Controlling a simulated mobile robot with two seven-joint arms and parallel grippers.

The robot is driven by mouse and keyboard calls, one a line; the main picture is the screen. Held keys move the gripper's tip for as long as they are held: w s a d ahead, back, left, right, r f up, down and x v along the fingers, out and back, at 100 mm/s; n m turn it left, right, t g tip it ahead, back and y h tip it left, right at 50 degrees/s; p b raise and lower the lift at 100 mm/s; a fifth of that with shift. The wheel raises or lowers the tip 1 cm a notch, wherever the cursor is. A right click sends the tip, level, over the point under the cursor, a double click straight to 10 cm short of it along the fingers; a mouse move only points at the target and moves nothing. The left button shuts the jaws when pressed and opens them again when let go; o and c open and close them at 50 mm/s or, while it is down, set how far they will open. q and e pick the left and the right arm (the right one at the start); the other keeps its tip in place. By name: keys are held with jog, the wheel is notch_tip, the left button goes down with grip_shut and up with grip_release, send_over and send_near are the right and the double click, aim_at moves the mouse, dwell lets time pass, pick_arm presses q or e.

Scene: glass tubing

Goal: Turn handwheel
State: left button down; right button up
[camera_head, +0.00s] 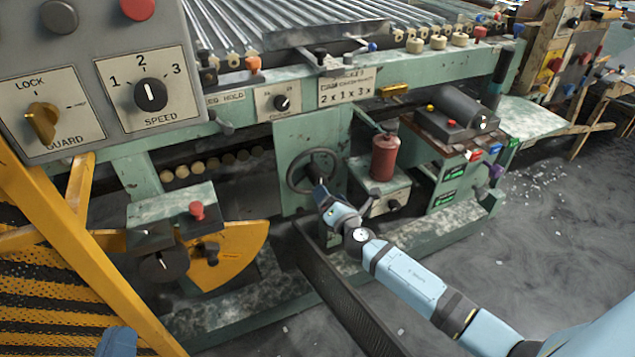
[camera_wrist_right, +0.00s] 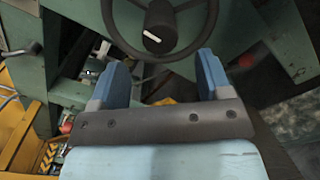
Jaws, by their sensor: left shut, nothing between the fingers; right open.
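The handwheel (camera_head: 290,174) is a dark ring with spokes on the green panel at the machine's front. My right gripper (camera_head: 322,190) is at its lower part, in front of the wheel. In the right wrist view the handwheel (camera_wrist_right: 158,27) fills the top, its hub bearing a white pointer mark. The two blue fingers of my right gripper (camera_wrist_right: 160,75) stand apart just below and around the rim's lower part, with nothing held; I cannot tell whether they touch it. The blue tip of my left gripper (camera_head: 117,342) shows at the bottom left edge, shut and far from the wheel.
A red cylinder (camera_head: 384,157) stands on a block right of the wheel. A yellow quadrant plate (camera_head: 240,250) and a red button (camera_head: 197,210) are lower left. A yellow guard frame (camera_head: 60,230) and a grey control box (camera_head: 90,30) fill the left side. Open floor lies right.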

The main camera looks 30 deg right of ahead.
aim_at(317, 180)
pick_arm(q)
notch_tip(317, 180, down, 2)
jog(key=shift+w+d+f+g+b, duration=0.1)
jog(key=shift+g+b, duration=0.3)
jog(key=shift+b, duration=0.15)
pick_arm(e)
jog(key=w, duration=0.7)
jog(key=shift+w+d, duration=0.25)
jog(key=shift+w, duration=0.15)
jog(key=shift+c, duration=0.5)
jog(key=c, duration=1.2)
jog(key=shift+f+m, duration=0.1)
jog(key=shift+m, duration=0.2)
